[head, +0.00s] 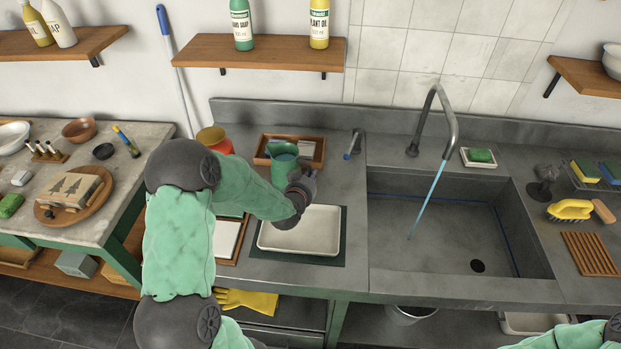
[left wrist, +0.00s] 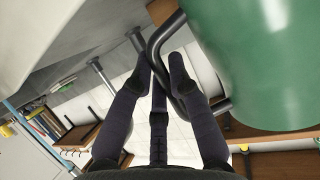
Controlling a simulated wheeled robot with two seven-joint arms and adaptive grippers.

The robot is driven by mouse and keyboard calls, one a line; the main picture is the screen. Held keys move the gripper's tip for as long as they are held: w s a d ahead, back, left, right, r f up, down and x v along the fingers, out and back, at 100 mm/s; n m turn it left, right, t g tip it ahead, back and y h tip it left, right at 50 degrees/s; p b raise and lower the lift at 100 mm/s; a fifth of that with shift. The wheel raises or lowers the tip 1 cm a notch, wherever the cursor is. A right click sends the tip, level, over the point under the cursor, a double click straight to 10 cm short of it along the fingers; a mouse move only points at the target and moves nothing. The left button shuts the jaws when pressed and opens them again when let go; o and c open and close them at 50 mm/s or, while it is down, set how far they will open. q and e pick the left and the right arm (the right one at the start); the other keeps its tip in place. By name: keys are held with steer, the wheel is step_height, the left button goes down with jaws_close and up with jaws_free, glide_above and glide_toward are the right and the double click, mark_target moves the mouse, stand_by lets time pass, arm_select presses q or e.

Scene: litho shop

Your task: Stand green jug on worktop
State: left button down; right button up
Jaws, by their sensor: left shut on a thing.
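The green jug (head: 284,158) is at the back of the worktop (head: 342,185), left of the sink, overlapping a wooden tray in the head view. My left gripper (head: 302,184) is at its right front side. In the left wrist view, the jug's green wall (left wrist: 268,65) fills the upper right, and my left gripper's dark fingers (left wrist: 162,78) are closed around its dark handle. The jug's base is partly hidden by my arm, so I cannot tell whether it touches the worktop. My right gripper is out of view.
A white tray (head: 318,214) lies on a dark green mat in front of the jug. The wooden tray (head: 262,150) and an orange-red pot (head: 216,138) stand behind and left. The tap (head: 450,122) runs into the sink (head: 440,250). A shelf (head: 258,53) with bottles hangs above.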

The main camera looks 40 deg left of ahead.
arm_select(q)
steer(key=shift+w+a, duration=0.1)
steer(key=c, duration=1.2)
jaws_free()
steer(key=shift+f, duration=0.1)
steer(key=shift+s+r, duration=0.2)
steer(key=shift+s, duration=0.05)
steer(key=p+v, duration=0.2)
steer(key=v, duration=1)
steer(key=shift+w, duration=0.1)
